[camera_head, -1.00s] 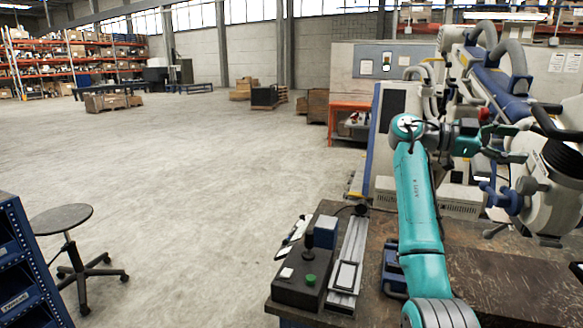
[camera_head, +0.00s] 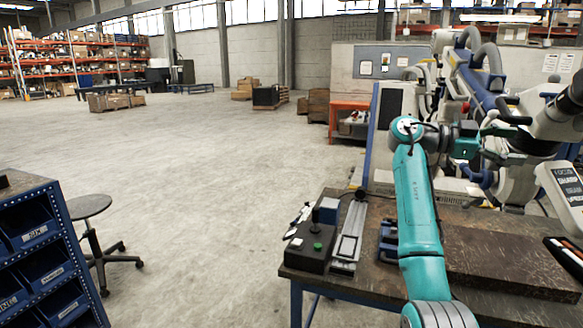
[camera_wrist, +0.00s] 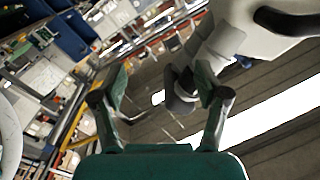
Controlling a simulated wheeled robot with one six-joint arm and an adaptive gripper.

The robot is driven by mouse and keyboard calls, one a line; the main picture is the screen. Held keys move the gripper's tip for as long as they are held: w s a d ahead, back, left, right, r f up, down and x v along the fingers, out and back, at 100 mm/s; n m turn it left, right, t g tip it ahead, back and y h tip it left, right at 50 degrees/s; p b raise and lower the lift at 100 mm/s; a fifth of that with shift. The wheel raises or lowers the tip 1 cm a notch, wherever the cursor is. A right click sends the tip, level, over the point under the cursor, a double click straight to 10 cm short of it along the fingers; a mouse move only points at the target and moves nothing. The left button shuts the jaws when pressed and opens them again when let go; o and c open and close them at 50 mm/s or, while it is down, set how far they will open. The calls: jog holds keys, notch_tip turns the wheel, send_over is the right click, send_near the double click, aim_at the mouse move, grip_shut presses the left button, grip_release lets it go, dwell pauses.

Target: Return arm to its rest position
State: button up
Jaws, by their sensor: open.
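The large white and blue microscope arm (camera_head: 487,100) stands at the right in the head view, with cables and dark handles on it. My gripper (camera_head: 510,140) is at the end of my teal arm, beside the microscope's parts. In the wrist view my gripper (camera_wrist: 162,85) has its two fingers spread apart. A grey, knob-like part (camera_wrist: 182,98) shows near the right finger; whether it touches the finger cannot be told. A white body with a dark handle (camera_wrist: 285,22) lies at the upper right of the wrist view.
A dark workbench (camera_head: 375,270) holds a control box with a joystick and green button (camera_head: 312,248). A blue drawer cabinet (camera_head: 45,250) and a stool (camera_head: 90,206) stand at the left. Open concrete floor (camera_head: 200,170) lies between.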

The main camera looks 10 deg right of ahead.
jog(key=w+a+f+n+t+h, duration=0.1)
jog(key=w+a+f+n+t, duration=0.15)
jog(key=f+n+t, duration=0.9)
jog(key=w+a+f+n+h, duration=0.1)
jog(key=w+a+f+n, duration=0.15)
jog(key=f, duration=1.85)
jog(key=s+a+f+n+t+y, duration=0.2)
jog(key=s+a+f+n, duration=0.15)
jog(key=f, duration=0.45)
jog(key=s+a+f+n+t+y, duration=0.25)
jog(key=a+f, duration=0.25)
jog(key=f, duration=0.3)
jog(key=s+a+f+n+t+y, duration=0.2)
jog(key=s+a+f+n+t, duration=0.15)
jog(key=f, duration=0.55)
jog(key=s+a+f+n+t+y, duration=0.1)
jog(key=s+a+f+n+y, duration=0.25)
jog(key=s+a, duration=0.6)
jog(key=s+a+f+n+t+y, duration=0.2)
jog(key=s+a+y, duration=0.2)
jog(key=s+a, duration=0.55)
jog(key=s+a+r+y, duration=0.1)
jog(key=s+a+r, duration=0.1)
jog(key=s+r, duration=0.5)
jog(key=s+a+r+n+t+y, duration=0.1)
jog(key=s+r+y, duration=0.1)
jog(key=s+r, duration=0.6)
jog(key=s, duration=0.7)
jog(key=shift+a+r, duration=0.3)
jog(key=shift+a, duration=0.1)
